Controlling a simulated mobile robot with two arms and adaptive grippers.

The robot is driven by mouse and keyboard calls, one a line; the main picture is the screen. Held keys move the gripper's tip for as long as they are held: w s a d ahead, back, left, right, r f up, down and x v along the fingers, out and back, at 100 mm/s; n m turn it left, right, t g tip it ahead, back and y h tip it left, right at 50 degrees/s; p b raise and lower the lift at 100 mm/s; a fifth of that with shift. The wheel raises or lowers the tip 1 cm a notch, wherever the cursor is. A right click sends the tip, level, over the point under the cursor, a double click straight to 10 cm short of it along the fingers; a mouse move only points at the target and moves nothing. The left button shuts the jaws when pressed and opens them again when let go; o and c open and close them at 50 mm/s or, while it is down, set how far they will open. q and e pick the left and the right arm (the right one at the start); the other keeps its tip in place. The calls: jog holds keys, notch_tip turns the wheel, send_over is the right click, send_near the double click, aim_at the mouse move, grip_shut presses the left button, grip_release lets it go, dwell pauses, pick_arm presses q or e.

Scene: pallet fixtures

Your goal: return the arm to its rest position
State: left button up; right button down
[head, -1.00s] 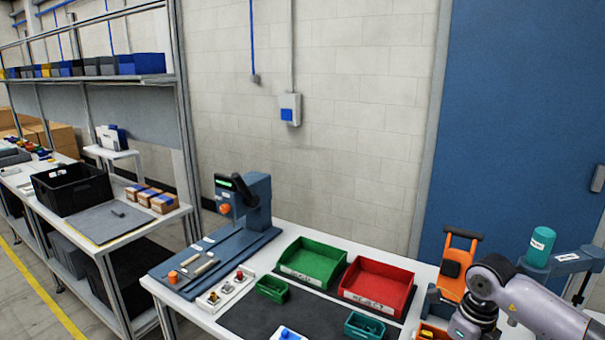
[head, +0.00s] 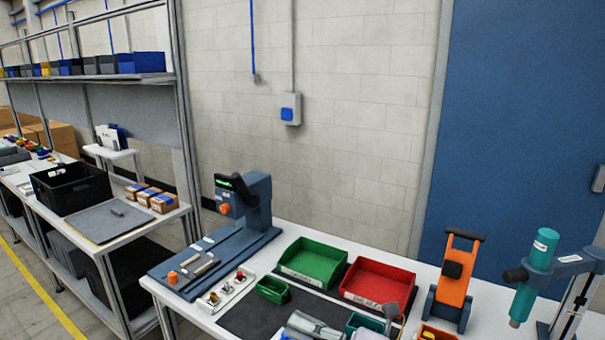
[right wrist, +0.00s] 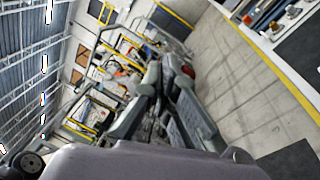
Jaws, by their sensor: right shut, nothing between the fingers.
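My right gripper (right wrist: 160,85) shows in the right wrist view with its dark grey fingers together and nothing between them. It points out over open floor, away from the bench top. In the head view, grey parts of my right arm (head: 316,326) show at the bottom edge, in front of the black mat and the small teal bin (head: 365,322). They partly cover that bin. My left gripper is in neither view.
The white bench holds a green bin (head: 311,262), a red bin (head: 378,286), a small green bin (head: 272,289) and a blue-grey press (head: 245,215). An orange stand (head: 455,285) and a teal tool (head: 541,255) stand at the right. A yellow floor line (head: 45,287) runs at left.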

jog(key=w+d+m+t+h, duration=0.3)
jog(key=d+m+t+h, duration=0.8)
jog(key=m, duration=0.8)
jog(key=s+d+f+m+g+h, duration=0.3)
jog(key=d+f+m+h, duration=0.15)
jog(key=f, duration=0.25)
jog(key=s+d+f+m+g+h, duration=0.2)
jog(key=s+d+f+m+h, duration=0.1)
jog(key=d+f+m, duration=0.3)
jog(key=s+a+f+m+g, duration=0.1)
jog(key=s+f+m+g, duration=0.1)
jog(key=s+f+g, duration=0.6)
jog(key=s+f+m+g, duration=0.2)
jog(key=s+f, duration=0.3)
jog(key=s, duration=0.8)
notch_tip(320, 180, down, 27)
jog(key=g+b, duration=0.2)
jog(key=s+d+f+g+b, duration=0.1)
jog(key=s+d+f+b, duration=0.1)
jog(key=s+f, duration=1.6)
jog(key=shift+d+f+n, duration=0.45)
jog(key=shift+f, duration=0.25)
